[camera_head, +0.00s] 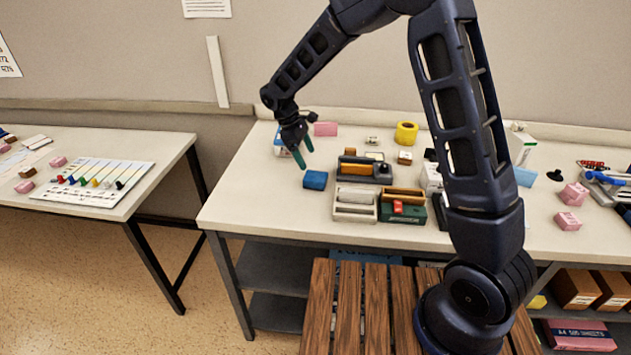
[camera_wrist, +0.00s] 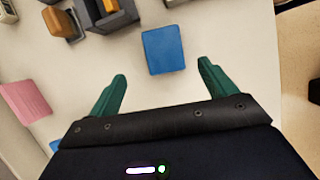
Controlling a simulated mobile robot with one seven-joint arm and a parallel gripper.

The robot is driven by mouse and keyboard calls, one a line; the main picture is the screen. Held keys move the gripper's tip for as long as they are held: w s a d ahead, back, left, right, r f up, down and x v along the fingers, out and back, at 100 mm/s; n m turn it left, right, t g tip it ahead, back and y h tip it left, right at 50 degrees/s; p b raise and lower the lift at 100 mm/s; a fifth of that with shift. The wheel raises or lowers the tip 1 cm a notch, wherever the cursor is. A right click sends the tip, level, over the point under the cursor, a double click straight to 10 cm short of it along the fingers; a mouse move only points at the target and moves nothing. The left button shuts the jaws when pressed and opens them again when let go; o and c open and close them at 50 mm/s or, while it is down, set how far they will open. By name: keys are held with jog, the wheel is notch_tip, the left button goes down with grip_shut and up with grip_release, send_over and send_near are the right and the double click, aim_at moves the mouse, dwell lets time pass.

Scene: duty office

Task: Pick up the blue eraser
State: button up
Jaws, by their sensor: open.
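The blue eraser (camera_head: 315,180) is a small blue block lying on the white table near its left end. In the wrist view the blue eraser (camera_wrist: 163,50) lies flat beyond the fingertips, roughly centred between them. My gripper (camera_head: 304,158) has green fingers and hangs above the table, just behind and left of the eraser, not touching it. In the wrist view my gripper (camera_wrist: 162,70) is open, with nothing between its fingers.
A grey holder (camera_head: 364,172) with an orange item stands right of the eraser. A pale tray (camera_head: 355,204) and a green box (camera_head: 402,210) sit in front of it. A pink block (camera_head: 326,129) and yellow tape roll (camera_head: 406,133) lie farther back. Bare tabletop (camera_head: 262,190) lies left of the eraser.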

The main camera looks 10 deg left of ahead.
aim_at(315, 176)
jog(key=x, duration=0.4)
jog(key=shift+s+x, duration=0.15)
jog(key=shift+x, duration=1.15)
jog(key=shift+s+x, duration=0.2)
jog(key=shift+x, duration=1.1)
jog(key=c, duration=1.1)
jog(key=shift+r, duration=0.1)
